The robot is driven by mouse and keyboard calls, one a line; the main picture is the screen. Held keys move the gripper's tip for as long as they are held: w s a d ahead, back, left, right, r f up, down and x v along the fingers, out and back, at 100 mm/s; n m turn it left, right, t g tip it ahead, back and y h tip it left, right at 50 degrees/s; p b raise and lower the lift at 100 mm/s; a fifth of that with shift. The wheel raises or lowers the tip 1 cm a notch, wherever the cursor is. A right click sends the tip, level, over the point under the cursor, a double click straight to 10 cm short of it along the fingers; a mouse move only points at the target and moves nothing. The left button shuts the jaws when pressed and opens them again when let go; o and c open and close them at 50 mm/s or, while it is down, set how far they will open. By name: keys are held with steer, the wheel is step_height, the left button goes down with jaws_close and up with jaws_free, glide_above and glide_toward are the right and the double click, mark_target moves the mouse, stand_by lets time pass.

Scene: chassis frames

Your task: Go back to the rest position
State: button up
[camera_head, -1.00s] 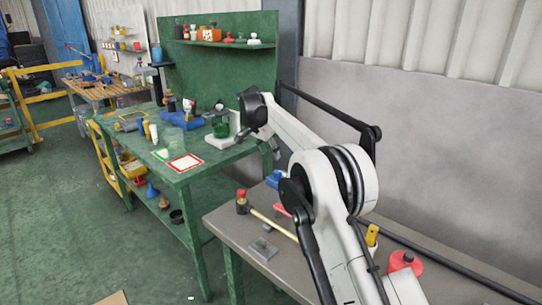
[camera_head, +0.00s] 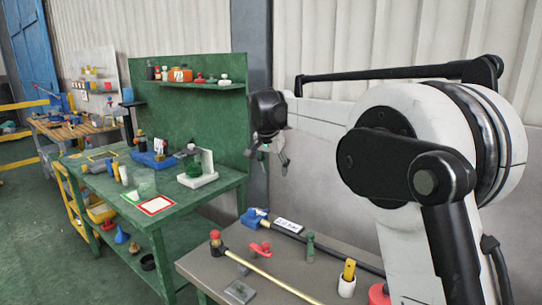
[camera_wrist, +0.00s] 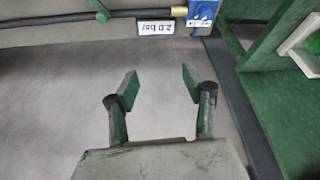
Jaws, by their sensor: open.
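My gripper (camera_head: 273,160) hangs from my white and black arm in the head view, in front of the pale wall and right of the green workbench (camera_head: 205,205). In the wrist view my gripper (camera_wrist: 160,92) has its two fingers wide apart with nothing between them. Beyond the fingers is a plain grey surface. A white label reading "2.0 bar" (camera_wrist: 154,28) and a blue part (camera_wrist: 202,14) show at the top of the wrist view, clear of the fingers.
The green bench carries a red-framed card (camera_head: 156,205) and a white stand (camera_head: 207,170).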

steer(key=s+d+r+n, duration=0.15)
steer(key=s+d, duration=0.25)
steer(key=s, duration=0.4)
steer(key=s+d+r+t+y, duration=0.1)
steer(key=s+d+r, duration=0.1)
steer(key=s+d, duration=0.4)
steer(key=s+d+r+n, duration=0.1)
steer(key=s+d, duration=0.2)
steer(key=s, duration=0.6)
steer(key=s+d+f+n, duration=0.1)
steer(key=s+f, duration=0.3)
steer(key=s, duration=0.4)
steer(key=s+d+f+t, duration=0.1)
steer(key=s+d+f, duration=0.2)
steer(key=s, duration=0.5)
steer(key=s+d+f+n+t, duration=0.1)
steer(key=s+d+f, duration=0.1)
steer(key=s+f, duration=0.3)
steer(key=s, duration=0.3)
steer(key=shift+f+n+y, duration=0.3)
steer(key=shift+f+n, duration=0.05)
